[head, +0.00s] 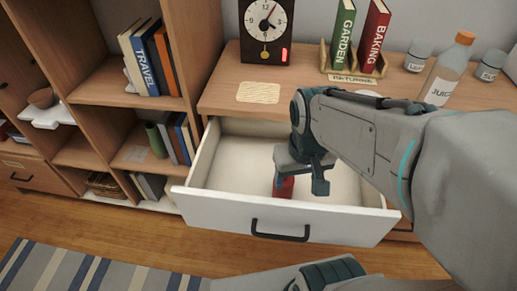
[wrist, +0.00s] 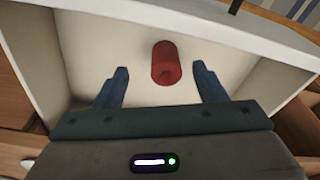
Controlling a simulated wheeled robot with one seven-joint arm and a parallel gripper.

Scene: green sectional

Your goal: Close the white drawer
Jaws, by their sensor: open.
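The white drawer (head: 230,207) is pulled out from the wooden cabinet in the head view, with a dark handle (head: 280,231) on its front. A red cylinder (head: 284,187) lies inside, partly hidden behind my gripper. My gripper (head: 301,186) is over the drawer's inside, pointing down. In the wrist view my gripper (wrist: 161,84) is open, its two blue fingers apart with nothing held. The red cylinder (wrist: 165,62) shows on the drawer floor, beyond and between the fingertips. The drawer front (wrist: 210,16) runs along the top of the wrist view.
The wooden top (head: 222,90) above the drawer holds a clock (head: 266,28), books (head: 358,40), a juice bottle (head: 446,72) and jars. A bookshelf (head: 110,100) stands to the left. The wooden floor (head: 135,235) in front of the drawer has a striped rug (head: 90,270).

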